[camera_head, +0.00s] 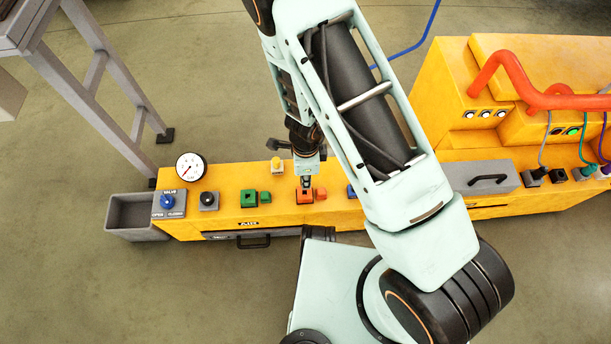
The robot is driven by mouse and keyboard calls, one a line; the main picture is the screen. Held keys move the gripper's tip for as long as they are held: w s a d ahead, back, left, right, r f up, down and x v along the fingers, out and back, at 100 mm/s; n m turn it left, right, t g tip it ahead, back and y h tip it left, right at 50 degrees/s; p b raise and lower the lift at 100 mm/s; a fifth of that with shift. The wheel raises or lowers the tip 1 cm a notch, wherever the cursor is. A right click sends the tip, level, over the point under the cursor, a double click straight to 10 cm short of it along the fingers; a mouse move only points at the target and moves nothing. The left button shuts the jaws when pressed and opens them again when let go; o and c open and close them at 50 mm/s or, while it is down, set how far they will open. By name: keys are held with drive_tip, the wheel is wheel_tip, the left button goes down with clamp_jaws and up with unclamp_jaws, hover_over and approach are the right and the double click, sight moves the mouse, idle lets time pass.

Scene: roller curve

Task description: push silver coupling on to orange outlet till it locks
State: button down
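The orange outlet (304,197) is a small orange block on top of the low yellow bench, with a smaller orange piece (320,193) at its right. My gripper (306,181) points down right above the orange outlet, close to it or touching it. The silver coupling cannot be made out for certain; a small dark and grey shape shows between the gripper and the outlet. The fingers are too small to tell whether they are open or shut.
The yellow bench (222,218) also bears a green outlet (248,199), a blue valve knob (167,201), a gauge (191,167) and a yellow piece (276,164). A grey bin (131,213) is at its left end. A blue hose (425,35) runs behind my arm.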

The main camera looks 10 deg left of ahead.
drive_tip(key=shift+f+b, duration=2.15)
drive_tip(key=shift+f, duration=0.4)
drive_tip(key=shift+f+b, duration=0.45)
drive_tip(key=shift+f, duration=0.35)
drive_tip(key=c, duration=1.7)
unclamp_jaws()
wheel_tip(320, 180, up, 12)
